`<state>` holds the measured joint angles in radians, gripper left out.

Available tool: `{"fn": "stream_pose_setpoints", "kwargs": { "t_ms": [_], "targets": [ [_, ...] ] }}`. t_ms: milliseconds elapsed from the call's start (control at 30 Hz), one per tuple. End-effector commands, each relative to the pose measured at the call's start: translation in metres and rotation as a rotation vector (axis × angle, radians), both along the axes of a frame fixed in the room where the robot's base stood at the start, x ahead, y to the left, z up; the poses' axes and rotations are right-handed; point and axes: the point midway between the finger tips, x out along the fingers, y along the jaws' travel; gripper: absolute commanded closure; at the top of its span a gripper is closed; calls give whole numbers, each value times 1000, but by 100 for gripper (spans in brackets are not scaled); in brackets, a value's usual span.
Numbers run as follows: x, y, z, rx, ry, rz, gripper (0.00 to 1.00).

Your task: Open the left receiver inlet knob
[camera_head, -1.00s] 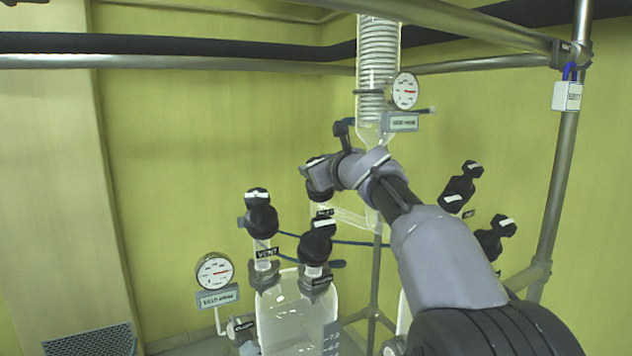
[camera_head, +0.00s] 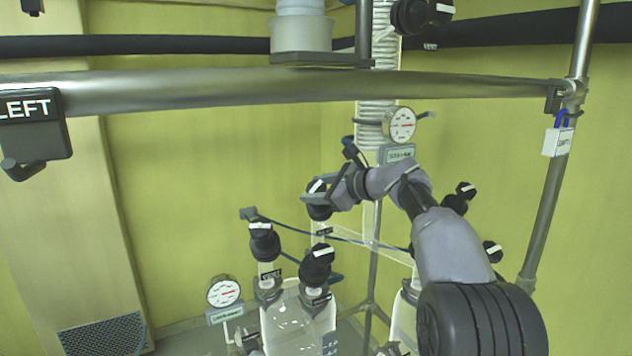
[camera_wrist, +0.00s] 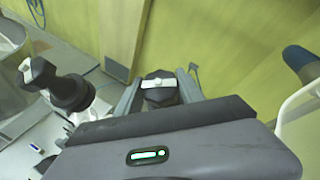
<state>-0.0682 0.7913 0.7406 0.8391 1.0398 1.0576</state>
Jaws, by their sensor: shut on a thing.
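A black knob with a white bar on top (camera_head: 317,187) stands on a glass pipe behind the left receiver vessel (camera_head: 290,325). I take it to be the left receiver inlet knob; its small label is hard to read. My gripper (camera_head: 322,196) reaches it from the right and is shut on it. In the wrist view the knob (camera_wrist: 158,88) sits between the two grey fingers of my gripper (camera_wrist: 157,92), its white bar facing the camera. The fingers hide part of its sides.
Two similar black knobs stand close in front, the vent knob (camera_head: 264,243) and another (camera_head: 317,266). A gauge (camera_head: 223,291) is at lower left. A metal rail (camera_head: 220,92) with a LEFT sign (camera_head: 35,125) crosses above. Another gauge (camera_head: 399,124) hangs by the coil condenser.

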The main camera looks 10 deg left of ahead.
Motion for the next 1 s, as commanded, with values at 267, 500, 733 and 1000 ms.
{"fn": "stream_pose_setpoints", "kwargs": {
  "t_ms": [267, 500, 733, 1000],
  "targets": [
    [0, 0, 1, 0, -2, 2, 96],
    [0, 0, 1, -1, -1, 2, 33],
    [0, 0, 0, 0, -1, 2, 33],
    [0, 1, -12, 48, -8, -81, 33]
  ]
}}
